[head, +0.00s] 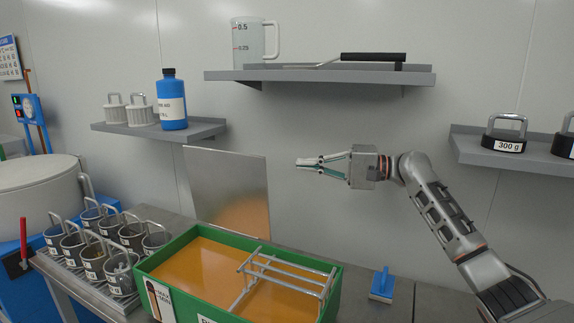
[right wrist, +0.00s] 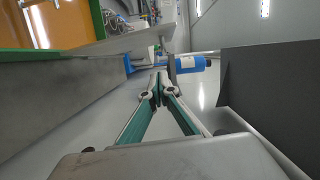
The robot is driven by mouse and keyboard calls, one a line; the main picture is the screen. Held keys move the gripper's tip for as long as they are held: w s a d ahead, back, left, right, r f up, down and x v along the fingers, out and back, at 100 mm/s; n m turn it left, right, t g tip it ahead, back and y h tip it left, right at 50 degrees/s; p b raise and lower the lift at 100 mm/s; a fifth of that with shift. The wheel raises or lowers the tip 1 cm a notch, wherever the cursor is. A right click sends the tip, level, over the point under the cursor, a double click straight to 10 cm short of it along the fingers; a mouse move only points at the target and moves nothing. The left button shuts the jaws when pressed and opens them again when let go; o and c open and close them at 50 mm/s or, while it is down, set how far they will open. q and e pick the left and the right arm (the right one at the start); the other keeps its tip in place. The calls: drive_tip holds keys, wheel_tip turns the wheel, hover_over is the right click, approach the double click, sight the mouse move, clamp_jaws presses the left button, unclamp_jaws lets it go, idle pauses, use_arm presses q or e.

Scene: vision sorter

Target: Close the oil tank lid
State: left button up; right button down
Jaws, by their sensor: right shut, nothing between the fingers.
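The green oil tank (head: 190,268) stands on the bench with orange oil inside. Its lid, a flat metal plate (head: 226,185), stands upright at the tank's back edge, so the tank is open. My right gripper (head: 300,163) is shut and empty, in the air to the right of the lid near its top, apart from it in the picture. In the right wrist view the shut fingertips (right wrist: 160,80) point away past the lid (right wrist: 60,100), with the tank's green rim (right wrist: 15,53) at upper left. My left gripper is not in view.
A metal rack (head: 285,275) sits over the tank's right part. Several labelled metal cups (head: 95,260) stand left of the tank. A blue brush (head: 382,285) lies to its right. Wall shelves (head: 320,76) hold a jug, a blue bottle (head: 173,105) and weights (head: 503,140).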

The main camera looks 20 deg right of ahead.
sight(263, 169)
drive_tip(key=a, duration=0.3)
drive_tip(key=w+a+p, duration=0.1)
drive_tip(key=a, duration=0.6)
drive_tip(key=shift+w+a+f, duration=0.25)
drive_tip(key=shift+w+a, duration=0.15)
